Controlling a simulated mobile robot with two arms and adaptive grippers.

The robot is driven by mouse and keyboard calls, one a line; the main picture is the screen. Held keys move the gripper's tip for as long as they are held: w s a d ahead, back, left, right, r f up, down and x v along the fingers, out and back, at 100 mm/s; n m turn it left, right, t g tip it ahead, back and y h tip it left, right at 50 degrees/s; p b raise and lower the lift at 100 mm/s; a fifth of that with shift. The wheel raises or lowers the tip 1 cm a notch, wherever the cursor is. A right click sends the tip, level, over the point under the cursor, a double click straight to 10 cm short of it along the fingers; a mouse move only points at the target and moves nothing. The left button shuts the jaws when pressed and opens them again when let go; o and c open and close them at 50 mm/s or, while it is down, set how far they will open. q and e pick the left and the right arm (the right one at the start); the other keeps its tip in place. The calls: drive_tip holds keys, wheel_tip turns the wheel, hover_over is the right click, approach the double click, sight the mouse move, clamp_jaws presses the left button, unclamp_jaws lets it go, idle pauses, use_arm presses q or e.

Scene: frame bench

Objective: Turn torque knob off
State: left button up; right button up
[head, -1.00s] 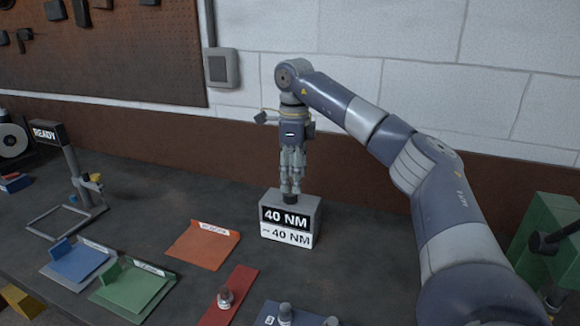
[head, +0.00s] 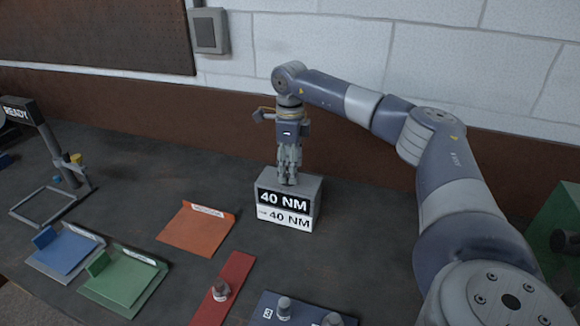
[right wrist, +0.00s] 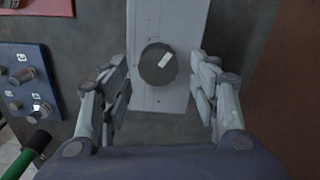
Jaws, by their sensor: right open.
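The torque box (head: 312,191) stands on the bench with "40 NM" on a black display and "40 NM" on a white label below it. Its dark round knob (right wrist: 158,64) is on top, with a pale mark on it, and shows in the right wrist view. My right gripper (head: 287,178) points straight down over the box top. In the right wrist view its fingers (right wrist: 161,88) are open, one on each side of the knob, with a gap to it on both sides. In the head view the fingers hide most of the knob. My left gripper is not in view.
Orange (head: 197,230), blue (head: 64,251) and green (head: 123,281) trays lie left of the box. A red strip (head: 236,276) and a dark blue plate (head: 268,306) with metal parts lie in front. A READY sign stand (head: 48,145) is at left.

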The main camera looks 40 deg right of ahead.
drive_tip(key=shift+s+a+f, duration=0.1)
drive_tip(key=shift+f, duration=0.5)
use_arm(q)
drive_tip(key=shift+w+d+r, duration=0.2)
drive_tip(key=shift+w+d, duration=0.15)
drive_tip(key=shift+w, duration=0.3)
use_arm(e)
drive_tip(key=c, duration=1.1)
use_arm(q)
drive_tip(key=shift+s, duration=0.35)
use_arm(e)
drive_tip(key=shift+o, duration=0.2)
